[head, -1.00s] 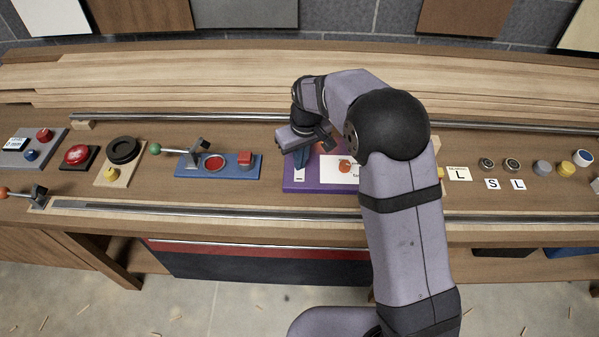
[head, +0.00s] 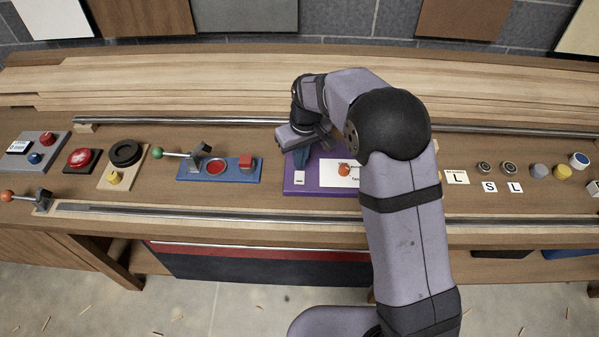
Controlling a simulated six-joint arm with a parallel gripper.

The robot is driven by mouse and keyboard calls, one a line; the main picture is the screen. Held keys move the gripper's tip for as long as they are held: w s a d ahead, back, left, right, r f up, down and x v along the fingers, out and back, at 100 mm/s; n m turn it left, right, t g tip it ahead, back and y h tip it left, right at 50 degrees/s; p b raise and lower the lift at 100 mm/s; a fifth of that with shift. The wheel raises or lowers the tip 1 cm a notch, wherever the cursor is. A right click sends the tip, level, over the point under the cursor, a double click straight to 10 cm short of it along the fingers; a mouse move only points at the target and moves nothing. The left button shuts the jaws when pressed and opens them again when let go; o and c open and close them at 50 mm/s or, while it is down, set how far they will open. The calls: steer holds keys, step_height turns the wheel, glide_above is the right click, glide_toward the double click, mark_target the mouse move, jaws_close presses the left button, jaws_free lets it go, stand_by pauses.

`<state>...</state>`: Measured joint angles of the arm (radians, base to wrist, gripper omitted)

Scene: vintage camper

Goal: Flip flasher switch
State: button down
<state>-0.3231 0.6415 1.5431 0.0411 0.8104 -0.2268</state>
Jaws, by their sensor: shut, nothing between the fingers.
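A small pale switch (head: 299,178) sits at the front left of a purple board (head: 318,189) on the bench. It may be the flasher switch, but I cannot read a label naming it. A white card (head: 343,175) with an orange picture lies to its right, partly hidden by my arm. My gripper (head: 301,160) is shut and empty over the back left of the purple board, just behind the pale switch. I cannot tell whether the fingertips touch anything. The board's right part is hidden behind my arm.
Left of the purple board stands a blue board (head: 240,177) with a green-knobbed lever (head: 157,153) and red buttons. Further left are a red button (head: 82,157) and a grey panel (head: 48,146). Metal rails (head: 250,216) run in front and behind. Several knobs stand to the right.

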mark_target(300, 172)
step_height(300, 172, up, 4)
steer(key=p, duration=0.3)
steer(key=shift+r, duration=0.2)
stand_by(0.5)
